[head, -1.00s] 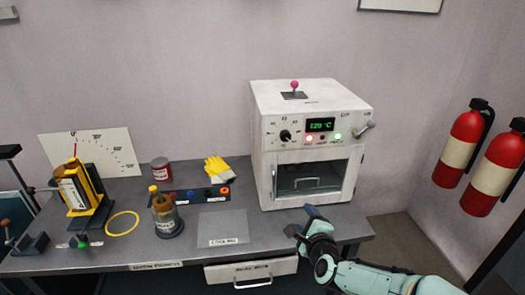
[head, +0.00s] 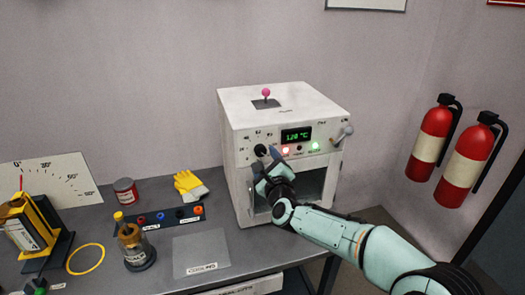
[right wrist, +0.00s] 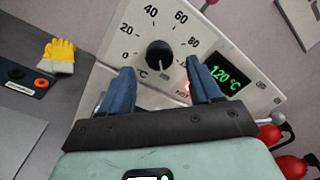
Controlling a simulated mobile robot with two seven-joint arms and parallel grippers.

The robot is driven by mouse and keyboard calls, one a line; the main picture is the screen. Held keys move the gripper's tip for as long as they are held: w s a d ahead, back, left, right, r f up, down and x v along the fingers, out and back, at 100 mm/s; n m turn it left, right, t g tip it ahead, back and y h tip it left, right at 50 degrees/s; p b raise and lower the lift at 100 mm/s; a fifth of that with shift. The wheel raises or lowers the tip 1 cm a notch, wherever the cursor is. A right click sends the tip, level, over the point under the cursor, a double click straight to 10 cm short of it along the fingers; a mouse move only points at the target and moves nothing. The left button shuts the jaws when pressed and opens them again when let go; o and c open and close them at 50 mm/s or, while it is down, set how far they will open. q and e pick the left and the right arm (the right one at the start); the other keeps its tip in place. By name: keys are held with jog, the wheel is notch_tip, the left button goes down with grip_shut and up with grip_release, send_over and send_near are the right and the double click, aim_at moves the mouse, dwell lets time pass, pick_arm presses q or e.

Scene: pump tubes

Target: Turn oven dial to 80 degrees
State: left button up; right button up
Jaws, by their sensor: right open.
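The white oven (head: 232,185) stands on the bench with its front panel facing me. Its black dial (head: 260,150) is at the left of the panel, beside a green display (head: 296,135) reading 120 °C. In the right wrist view the dial (right wrist: 158,55) sits inside a printed scale with 0, 20, 40, 60 and 80 marks. I cannot clearly tell its pointer's direction. My right gripper (head: 266,158) is open just in front of the panel. Its blue fingers (right wrist: 158,72) are spread on either side of the dial, apparently not gripping it. My left gripper is not in view.
A silver lever (head: 343,133) sticks out at the panel's right, and a pink-knobbed stick (head: 266,93) stands on the oven top. Fire extinguishers (head: 432,140) hang on the right wall.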

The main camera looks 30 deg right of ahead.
aim_at(262, 153)
jog(key=shift+p+x, duration=0.55)
jog(key=shift+x, duration=1.3)
jog(key=c, duration=1)
jog(key=shift+c, duration=0.2)
